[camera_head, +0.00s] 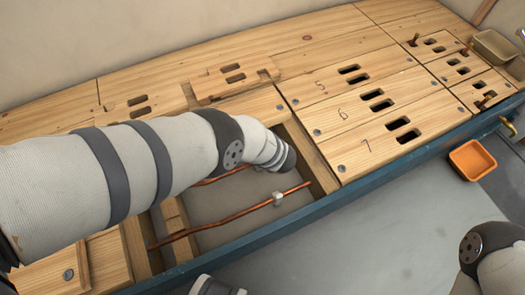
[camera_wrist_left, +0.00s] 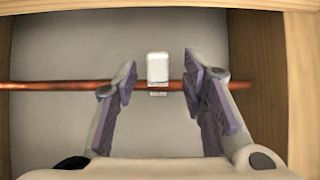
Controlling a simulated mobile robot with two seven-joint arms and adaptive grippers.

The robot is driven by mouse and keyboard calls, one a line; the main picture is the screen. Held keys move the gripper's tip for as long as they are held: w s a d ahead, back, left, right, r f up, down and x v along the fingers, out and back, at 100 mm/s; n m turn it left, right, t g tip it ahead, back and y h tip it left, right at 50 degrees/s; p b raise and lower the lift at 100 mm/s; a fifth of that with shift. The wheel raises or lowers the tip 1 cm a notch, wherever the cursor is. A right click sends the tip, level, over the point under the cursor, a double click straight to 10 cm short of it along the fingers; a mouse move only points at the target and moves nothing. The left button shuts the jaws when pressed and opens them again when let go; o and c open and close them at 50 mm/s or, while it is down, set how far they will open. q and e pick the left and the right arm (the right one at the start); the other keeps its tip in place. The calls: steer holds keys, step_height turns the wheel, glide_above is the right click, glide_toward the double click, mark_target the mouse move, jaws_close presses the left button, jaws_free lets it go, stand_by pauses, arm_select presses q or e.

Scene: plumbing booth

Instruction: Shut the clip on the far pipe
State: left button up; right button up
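Two copper pipes run through an open bay in the wooden floor. The near pipe (camera_head: 235,215) carries a pale clip (camera_head: 278,198). The far pipe (camera_head: 222,176) is mostly hidden behind my left arm, and its clip cannot be seen in the head view. In the left wrist view a copper pipe (camera_wrist_left: 50,86) crosses the bay with a white clip (camera_wrist_left: 158,67) on it. My left gripper (camera_wrist_left: 162,80) is open, its fingers on either side of this clip, apparently without touching it. Whether the clip is shut is unclear. My right gripper is out of view.
Wooden floorboards (camera_head: 345,115) with slots surround the bay, and a loose slotted board (camera_head: 232,78) lies at its back. A blue beam (camera_head: 345,205) edges the front. An orange bin (camera_head: 471,160) and a tan tray (camera_head: 494,46) are at the right.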

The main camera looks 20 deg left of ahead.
arm_select(q)
steer(key=v, duration=1.1)
